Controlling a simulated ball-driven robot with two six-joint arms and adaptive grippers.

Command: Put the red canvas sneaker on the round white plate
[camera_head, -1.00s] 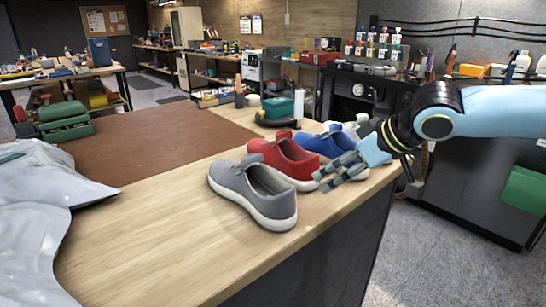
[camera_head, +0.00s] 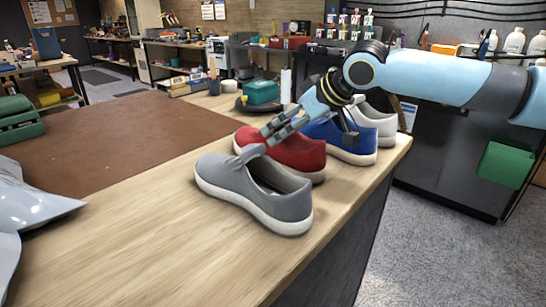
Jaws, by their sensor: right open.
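The red canvas sneaker (camera_head: 305,157) stands upright on the wooden bench, between a grey sneaker (camera_head: 232,180) and a blue sneaker (camera_head: 357,152). My right gripper (camera_head: 308,137) is open above the red and blue sneakers. One finger reaches over the red sneaker's upper and hides part of it; the other points down in front of the blue sneaker. I cannot tell whether a finger touches either shoe. No round white plate shows in this view. My left gripper is not in view.
A white sneaker (camera_head: 383,124) stands behind the blue one, near the bench's right edge. A brown mat (camera_head: 115,140) covers the bench to the left, and a silvery bag (camera_head: 28,203) lies at the left edge. The front bench top is clear.

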